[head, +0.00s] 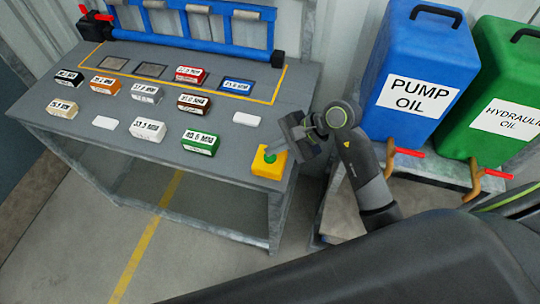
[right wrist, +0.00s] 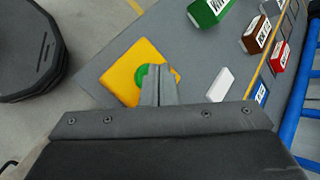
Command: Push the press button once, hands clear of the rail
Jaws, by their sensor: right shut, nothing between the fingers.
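The press button is a green round button on a yellow box (head: 262,168) at the front right corner of the grey bench. My right gripper (head: 273,153) is shut and empty, with its fingertips at the green button. In the right wrist view the yellow box (right wrist: 120,82) lies under the closed fingers (right wrist: 157,76), which cover part of the green button (right wrist: 140,75). I cannot tell whether the fingertips touch the button or are just above it. The blue rail (head: 190,42) runs along the back of the bench, away from my right gripper. My left gripper is not in view.
Several labelled blocks, such as a green one (head: 201,142), sit on the bench (head: 235,130). A blank white block (head: 246,118) lies near the yellow box. Blue pump oil (head: 420,60) and green hydraulic oil (head: 495,90) containers with taps stand at the right, close to my right arm.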

